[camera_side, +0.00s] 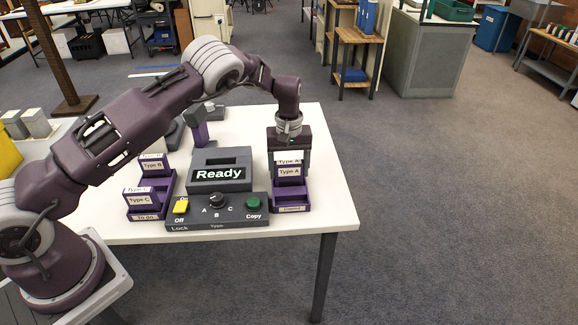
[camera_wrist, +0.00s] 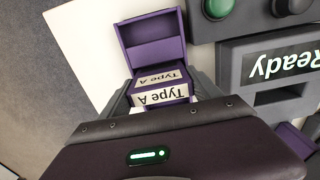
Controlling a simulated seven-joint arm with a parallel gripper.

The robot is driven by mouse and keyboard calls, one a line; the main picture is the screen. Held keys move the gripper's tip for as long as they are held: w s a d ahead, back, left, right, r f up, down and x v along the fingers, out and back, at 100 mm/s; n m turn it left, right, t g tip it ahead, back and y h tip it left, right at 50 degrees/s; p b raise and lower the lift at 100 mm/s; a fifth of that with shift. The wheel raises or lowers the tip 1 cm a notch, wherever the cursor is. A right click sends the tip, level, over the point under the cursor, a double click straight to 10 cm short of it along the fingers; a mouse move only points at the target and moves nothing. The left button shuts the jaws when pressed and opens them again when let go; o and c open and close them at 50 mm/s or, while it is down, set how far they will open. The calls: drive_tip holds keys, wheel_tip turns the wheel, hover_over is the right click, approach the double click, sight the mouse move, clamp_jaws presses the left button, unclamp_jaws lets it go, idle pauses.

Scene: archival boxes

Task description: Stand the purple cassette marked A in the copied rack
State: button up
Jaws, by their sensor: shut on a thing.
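My gripper (camera_side: 290,164) is at the rear of the purple copied rack (camera_side: 291,209), at the right of the table. It is shut on an upright purple cassette labelled Type A (camera_side: 290,160); its white label also shows between the fingers in the wrist view (camera_wrist: 160,97). The rack's front section (camera_wrist: 150,28) is empty. The lower part of the held cassette is hidden, so I cannot tell whether it touches the rack floor.
A grey copier (camera_side: 220,178) reading "Ready" stands left of the rack, with a yellow switch (camera_side: 181,206), a dial (camera_side: 216,200) and a green Copy button (camera_side: 254,204). The to-do rack (camera_side: 145,216) at left holds cassettes labelled Type B (camera_side: 152,166) and Type C (camera_side: 139,199).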

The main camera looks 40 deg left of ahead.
drive_tip(key=shift+f, duration=0.2)
idle(0.4)
drive_tip(key=o, duration=1.8)
wheel_tip(320, 180, up, 7)
